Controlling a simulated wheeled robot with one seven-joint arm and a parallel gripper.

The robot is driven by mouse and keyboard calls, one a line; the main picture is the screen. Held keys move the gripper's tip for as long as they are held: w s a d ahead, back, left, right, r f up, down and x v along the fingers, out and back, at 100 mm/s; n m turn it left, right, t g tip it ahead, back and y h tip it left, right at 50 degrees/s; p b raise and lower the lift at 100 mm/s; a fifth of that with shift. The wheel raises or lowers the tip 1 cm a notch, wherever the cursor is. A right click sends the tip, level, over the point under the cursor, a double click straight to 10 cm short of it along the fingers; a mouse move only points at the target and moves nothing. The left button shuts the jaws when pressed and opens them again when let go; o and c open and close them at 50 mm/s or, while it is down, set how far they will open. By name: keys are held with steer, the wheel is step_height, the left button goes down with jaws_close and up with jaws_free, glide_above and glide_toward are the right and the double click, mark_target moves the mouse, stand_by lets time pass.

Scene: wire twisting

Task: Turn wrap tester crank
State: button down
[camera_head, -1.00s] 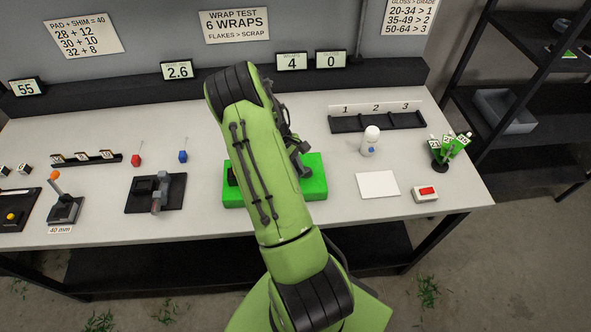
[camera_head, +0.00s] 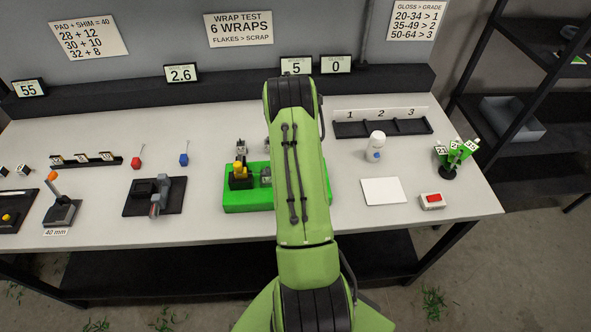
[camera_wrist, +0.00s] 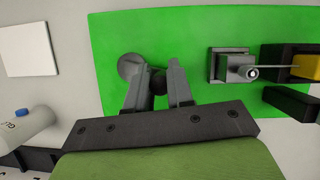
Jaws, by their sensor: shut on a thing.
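The wrap tester's green base (camera_head: 245,201) lies on the bench, largely covered by my arm in the head view. In the wrist view the same green base (camera_wrist: 210,32) carries a round grey crank hub (camera_wrist: 130,65), a grey block (camera_wrist: 230,67) with a thin wire on its pin, and a dark clamp with a yellow part (camera_wrist: 305,66). My gripper (camera_wrist: 159,82) is shut on the dark crank handle (camera_wrist: 158,84) beside the hub. The head view hides my gripper. The counter display (camera_head: 296,66) reads 5, and the display beside it (camera_head: 336,65) reads 0.
A wall sign (camera_head: 239,29) reads 6 wraps, flakes to scrap. Right of the tester stand a white bottle (camera_head: 376,147), a white pad (camera_head: 383,191) and a red button box (camera_head: 432,201). A dark clamp fixture (camera_head: 154,195) is to the left.

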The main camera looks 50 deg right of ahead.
steer(key=m, duration=0.2)
steer(key=d+m+t, duration=0.1)
steer(key=m, duration=0.1)
steer(key=d+m+y, duration=0.1)
steer(key=shift+w+m+t, duration=0.25)
steer(key=shift+m+t, duration=0.15)
steer(key=shift+d, duration=0.1)
stand_by(0.3)
steer(key=c, duration=1)
jaws_free()
steer(key=p+v, duration=0.8)
steer(key=v, duration=0.8)
steer(key=shift+s+f, duration=0.15)
